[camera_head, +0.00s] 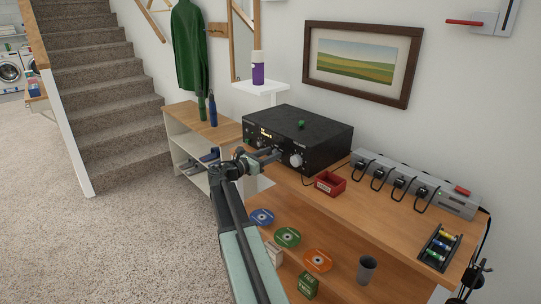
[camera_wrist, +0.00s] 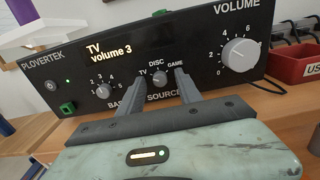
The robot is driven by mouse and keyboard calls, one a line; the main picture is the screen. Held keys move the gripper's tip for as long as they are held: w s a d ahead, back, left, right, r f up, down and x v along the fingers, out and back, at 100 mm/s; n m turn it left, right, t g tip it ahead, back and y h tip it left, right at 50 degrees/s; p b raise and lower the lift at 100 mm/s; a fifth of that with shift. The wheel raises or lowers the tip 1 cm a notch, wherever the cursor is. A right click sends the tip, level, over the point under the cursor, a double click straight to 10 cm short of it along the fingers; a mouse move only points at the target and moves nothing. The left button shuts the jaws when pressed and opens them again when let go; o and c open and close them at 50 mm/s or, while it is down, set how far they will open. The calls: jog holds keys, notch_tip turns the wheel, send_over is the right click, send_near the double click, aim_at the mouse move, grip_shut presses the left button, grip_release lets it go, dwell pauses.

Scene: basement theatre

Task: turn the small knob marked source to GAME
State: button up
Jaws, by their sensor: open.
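The black Plovertek amplifier (camera_head: 312,134) stands on the wooden bench; its front panel (camera_wrist: 120,62) fills the wrist view. The small source knob (camera_wrist: 159,77) sits at the lower middle of the panel, under the marks TV, DISC and GAME. Its pointer is too small to read surely, but the display (camera_wrist: 108,48) reads "TV volume 3". My gripper (camera_wrist: 160,84) is open, one finger on each side of the source knob; contact cannot be told. In the head view my gripper (camera_head: 276,154) is at the panel, and the source knob cannot be made out there.
The large volume knob (camera_wrist: 240,53) is right of the source knob, the small bass knob (camera_wrist: 104,91) left. A red bin (camera_head: 330,183) stands right of the amplifier. A grey strip with cables (camera_head: 458,203) lies along the wall.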

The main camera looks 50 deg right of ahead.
grip_shut()
jog(key=shift+m, duration=0.3)
jog(key=m, duration=0.4)
jog(key=shift+m, duration=0.3)
jog(key=m, duration=1.2)
jog(key=shift+m, duration=0.4)
jog(key=m, duration=0.5)
jog(key=shift+m, duration=0.4)
